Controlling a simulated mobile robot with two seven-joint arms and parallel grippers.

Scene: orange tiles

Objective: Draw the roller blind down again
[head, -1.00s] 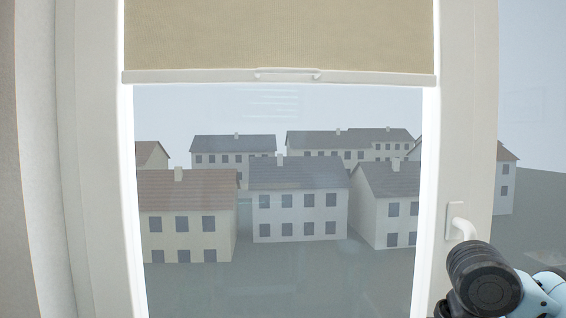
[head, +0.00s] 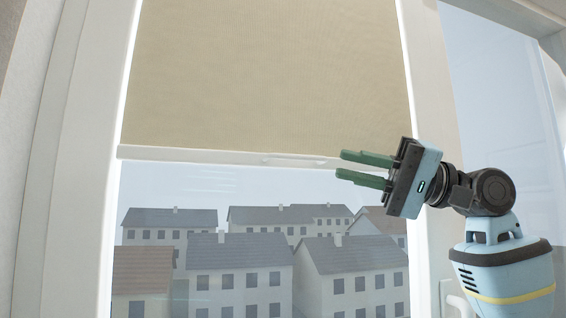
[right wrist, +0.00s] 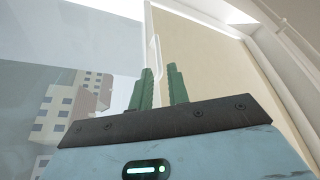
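The beige roller blind (head: 265,75) covers the upper part of the window. A pale bottom bar (head: 190,154) runs along its lower edge, with a small pull handle (head: 290,160) at its middle. My right gripper (head: 340,164) points left near the right part of the bar, to the right of the handle. My left gripper is out of view.
The white window frame (head: 80,170) stands at the left, and a wide post stands at the right. A white window handle (head: 452,298) sits low on the right post, near my arm. Houses (head: 240,270) show outside through the glass.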

